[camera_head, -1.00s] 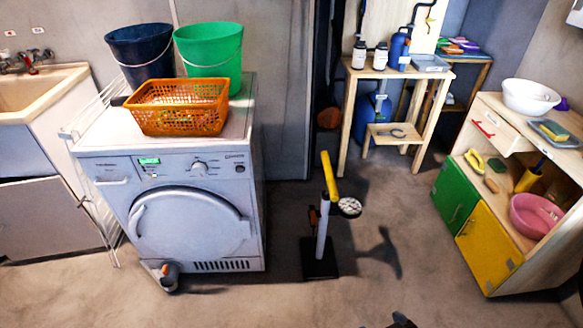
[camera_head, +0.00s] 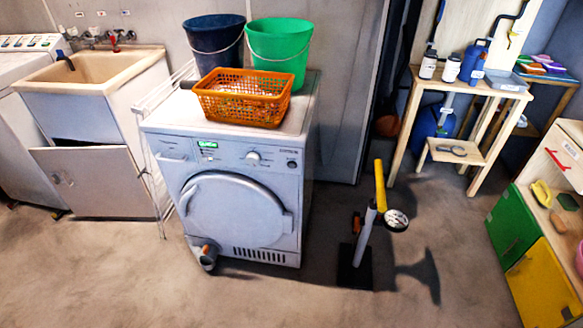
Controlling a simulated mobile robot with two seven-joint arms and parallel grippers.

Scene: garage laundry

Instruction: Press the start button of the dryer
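The dryer (camera_head: 175,147) is a white front-loading machine left of centre in the head view, with its round door (camera_head: 238,210) shut. Its front panel has a small green display (camera_head: 207,145), a round knob (camera_head: 253,158) and a small dark button (camera_head: 292,164) at the right end. The button's label is too small to read. Neither of my grippers shows in the view.
An orange basket (camera_head: 243,97), a dark blue bucket (camera_head: 214,46) and a green bucket (camera_head: 279,50) stand on the dryer. A yellow-handled floor pump (camera_head: 380,187) stands to its right. A sink cabinet (camera_head: 92,175) is at left.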

